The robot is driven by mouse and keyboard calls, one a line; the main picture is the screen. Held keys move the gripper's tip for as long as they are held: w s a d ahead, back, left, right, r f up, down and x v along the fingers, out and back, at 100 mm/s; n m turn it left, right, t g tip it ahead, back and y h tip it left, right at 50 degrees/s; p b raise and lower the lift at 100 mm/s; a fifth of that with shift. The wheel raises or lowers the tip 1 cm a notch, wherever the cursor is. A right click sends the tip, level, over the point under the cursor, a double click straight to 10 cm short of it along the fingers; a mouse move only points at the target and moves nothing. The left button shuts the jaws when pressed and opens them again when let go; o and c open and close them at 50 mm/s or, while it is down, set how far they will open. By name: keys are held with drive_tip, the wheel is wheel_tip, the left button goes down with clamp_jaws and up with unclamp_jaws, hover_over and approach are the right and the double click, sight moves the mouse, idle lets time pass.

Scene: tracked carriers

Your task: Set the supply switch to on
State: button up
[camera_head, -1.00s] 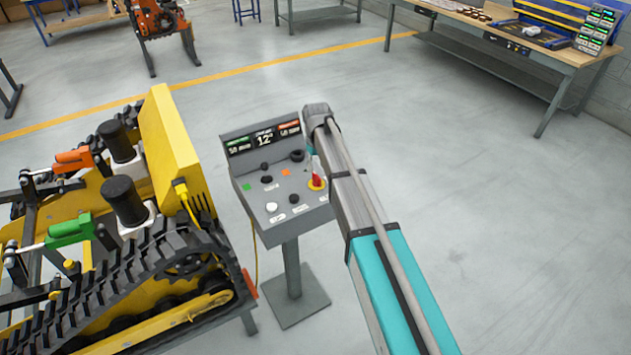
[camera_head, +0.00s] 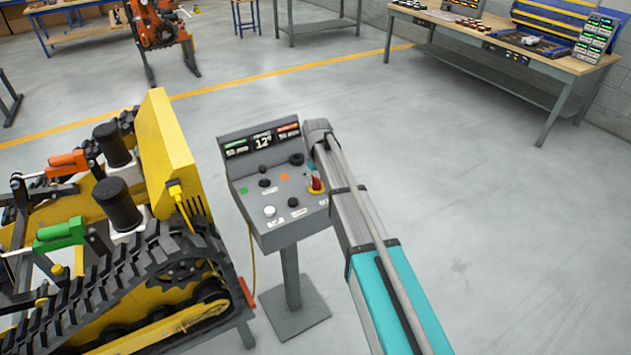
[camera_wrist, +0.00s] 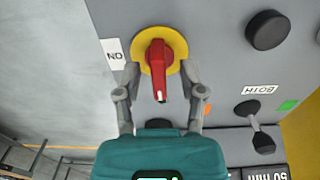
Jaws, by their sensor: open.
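The supply switch is a red rotary handle on a round yellow plate, on the right side of the grey console face in the head view (camera_head: 316,185). In the wrist view the red handle (camera_wrist: 158,68) points downward in the picture, and the yellow plate (camera_wrist: 178,42) is behind it. A white ON label (camera_wrist: 114,54), upside down, is left of the plate. My gripper (camera_wrist: 160,80) is open, with one finger on each side of the handle and a visible gap on both sides. Its fingers are hard to make out in the head view.
The grey console (camera_head: 252,195) on its post has a display (camera_head: 262,140), black knobs and a white button (camera_head: 269,211). A yellow tracked carrier (camera_head: 175,145) stands close on the left. A workbench (camera_head: 500,40) is far right. Floor right of my arm is clear.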

clamp_jaws()
drive_tip(key=shift+a, duration=0.25)
drive_tip(key=shift+d, duration=0.15)
